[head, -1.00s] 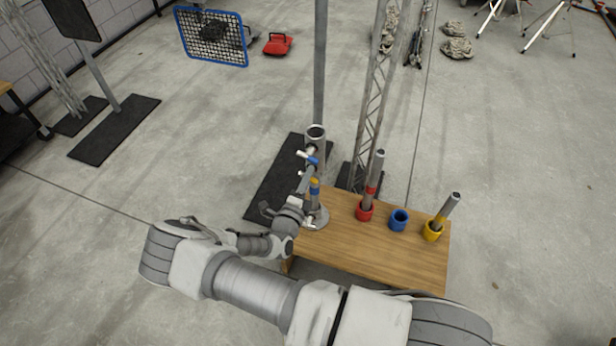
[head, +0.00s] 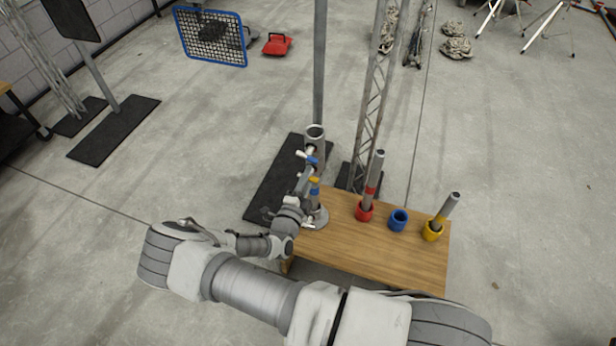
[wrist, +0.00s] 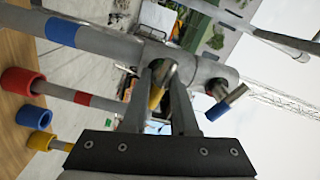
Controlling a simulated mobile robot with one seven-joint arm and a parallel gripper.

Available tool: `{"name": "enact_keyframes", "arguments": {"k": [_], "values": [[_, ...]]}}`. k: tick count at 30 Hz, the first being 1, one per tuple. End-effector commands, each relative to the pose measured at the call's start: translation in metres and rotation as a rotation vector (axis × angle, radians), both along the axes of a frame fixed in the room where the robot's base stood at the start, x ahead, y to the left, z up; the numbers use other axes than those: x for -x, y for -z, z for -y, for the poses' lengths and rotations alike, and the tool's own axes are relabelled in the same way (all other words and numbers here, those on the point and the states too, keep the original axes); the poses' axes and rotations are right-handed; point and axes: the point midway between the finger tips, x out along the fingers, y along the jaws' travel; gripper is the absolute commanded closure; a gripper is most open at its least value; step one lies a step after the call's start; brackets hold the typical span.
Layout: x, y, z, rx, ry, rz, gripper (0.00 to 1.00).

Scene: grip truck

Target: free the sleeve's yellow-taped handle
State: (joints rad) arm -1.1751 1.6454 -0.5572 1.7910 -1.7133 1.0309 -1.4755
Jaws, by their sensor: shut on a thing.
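The grey sleeve (wrist: 205,68) sits on an upright post with a blue band (wrist: 62,31). In the head view the sleeve (head: 315,150) is at the top of this post, on the left end of the wooden table. My gripper (wrist: 164,76) is shut on the yellow-taped handle (wrist: 157,95), whose bare metal end shows between the fingers. The gripper also shows in the head view (head: 306,176), close beside the sleeve. A blue-taped handle (wrist: 222,106) sticks out of the sleeve to the right in the wrist view. The joint between the yellow-taped handle and the sleeve is partly hidden by the fingers.
The wooden table (head: 375,258) carries a red cup (head: 364,212) and a yellow cup (head: 432,232), each with a rod, and an empty blue cup (head: 398,221). A lattice truss (head: 370,110) and a grey pole (head: 319,70) stand behind. The floor at left is mostly clear.

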Motion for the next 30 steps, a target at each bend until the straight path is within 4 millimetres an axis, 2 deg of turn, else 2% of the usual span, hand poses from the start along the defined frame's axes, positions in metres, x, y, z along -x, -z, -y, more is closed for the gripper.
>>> {"name": "enact_keyframes", "arguments": {"k": [2, 3, 8, 20, 23, 30], "values": [[0.0, 0.0, 0.001, 0.0, 0.001, -0.001, 1.0], [0.0, 0.0, 0.001, 0.0, 0.001, -0.001, 0.68], [0.0, 0.0, 0.001, 0.0, 0.001, -0.001, 0.39], [0.006, 0.0, -0.003, -0.001, -0.001, -0.001, 0.38], [0.019, -0.001, -0.008, -0.001, -0.002, -0.001, 0.38], [0.071, -0.001, -0.03, -0.001, -0.003, -0.003, 0.38]]}}
